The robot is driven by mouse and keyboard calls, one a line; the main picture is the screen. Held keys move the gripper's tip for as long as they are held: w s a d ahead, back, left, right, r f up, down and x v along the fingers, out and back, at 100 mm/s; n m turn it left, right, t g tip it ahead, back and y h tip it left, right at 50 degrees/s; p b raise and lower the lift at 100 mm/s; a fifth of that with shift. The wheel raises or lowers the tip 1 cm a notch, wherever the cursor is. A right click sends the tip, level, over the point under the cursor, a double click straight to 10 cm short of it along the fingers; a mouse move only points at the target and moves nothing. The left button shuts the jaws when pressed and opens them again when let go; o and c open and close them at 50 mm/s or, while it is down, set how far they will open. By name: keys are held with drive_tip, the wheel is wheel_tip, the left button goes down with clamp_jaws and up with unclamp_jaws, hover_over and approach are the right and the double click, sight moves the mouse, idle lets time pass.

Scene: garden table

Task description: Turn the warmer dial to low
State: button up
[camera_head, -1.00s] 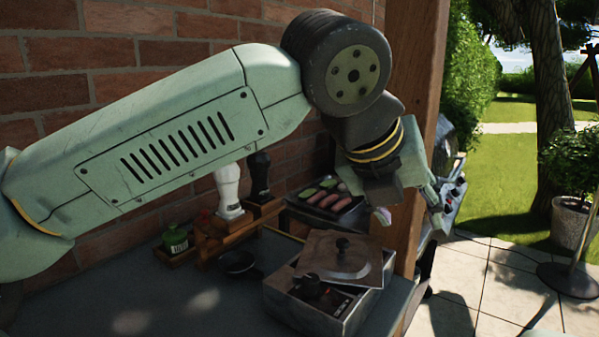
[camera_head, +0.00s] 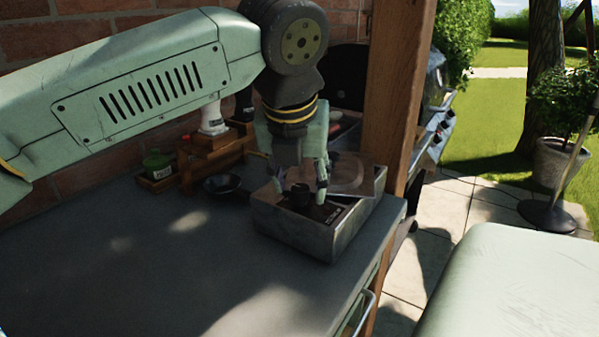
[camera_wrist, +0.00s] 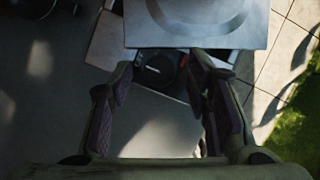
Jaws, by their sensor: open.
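The warmer (camera_head: 318,241) is a grey metal box near the right end of the table, its lid (camera_head: 352,177) set over the back part. The black dial (camera_head: 299,196) sits on the dark front panel of its top. The dial also shows in the wrist view (camera_wrist: 157,69), between the fingers and partly shaded. My gripper (camera_head: 298,190) points down over the dial with its fingers open, one on each side of it. I cannot tell whether a finger touches the dial, and its setting is too small to read.
A small black pan (camera_head: 228,186) lies left of the warmer. Behind it is a wooden rack (camera_head: 205,160) with a white bottle (camera_head: 213,119), and a green jar (camera_head: 157,163) stands on a small tray. A wooden post (camera_head: 394,100) rises behind the warmer. The table's (camera_head: 110,270) front left is clear.

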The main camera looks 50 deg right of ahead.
drive_tip(key=shift+d+f, duration=0.1)
drive_tip(key=shift+f, duration=0.2)
drive_tip(key=shift+c, duration=0.4)
clamp_jaws()
